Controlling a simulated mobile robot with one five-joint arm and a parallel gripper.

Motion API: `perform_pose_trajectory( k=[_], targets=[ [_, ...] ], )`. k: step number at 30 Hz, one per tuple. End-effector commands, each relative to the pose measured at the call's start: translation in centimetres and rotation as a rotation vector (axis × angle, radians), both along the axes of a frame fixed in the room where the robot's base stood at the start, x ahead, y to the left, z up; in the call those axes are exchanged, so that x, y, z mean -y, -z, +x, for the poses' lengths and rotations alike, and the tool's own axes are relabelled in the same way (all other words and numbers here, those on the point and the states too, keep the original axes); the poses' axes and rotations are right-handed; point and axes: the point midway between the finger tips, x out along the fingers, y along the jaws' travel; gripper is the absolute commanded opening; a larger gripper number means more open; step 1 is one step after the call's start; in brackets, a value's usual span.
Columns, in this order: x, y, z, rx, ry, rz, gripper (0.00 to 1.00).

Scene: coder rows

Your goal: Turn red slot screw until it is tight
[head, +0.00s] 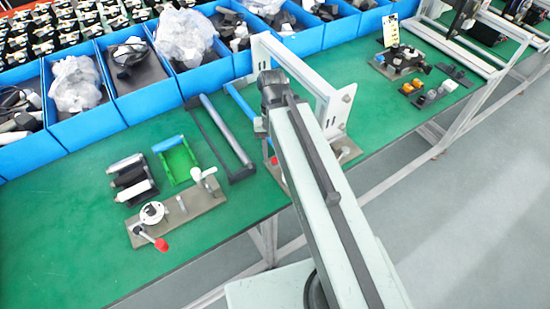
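I cannot make out a slot screw for certain. A small red spot (273,160) shows at the foot of the white metal frame (322,85), beside my arm, too small to identify. A red knob (162,245) sits on the lever of a clamp fixture (180,212) at the front left of the green table (60,240). My arm reaches from the lower right up to the white frame. My gripper's fingers are hidden behind the arm, so I see neither their opening nor anything in them.
Blue bins (85,120) with bagged parts line the back. A grey roller bar (228,132), dark rollers (133,180) and a green holder (178,162) lie left of my arm. Small fixtures (400,60) stand at the right. The table's front left is clear.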

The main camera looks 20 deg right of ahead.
Motion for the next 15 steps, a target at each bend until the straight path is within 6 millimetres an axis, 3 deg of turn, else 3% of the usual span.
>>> perform_pose_trajectory(
  k=[6, 12, 15],
  targets=[
    [-0.37, -0.01, -0.08, -0.001, -0.356, -0.001, 0.35],
    [-0.39, -0.01, -0.12, -0.001, -0.448, -0.001, 0.35],
    [-0.50, -0.01, -0.19, -0.002, -0.575, -0.001, 0.35]
  ],
)
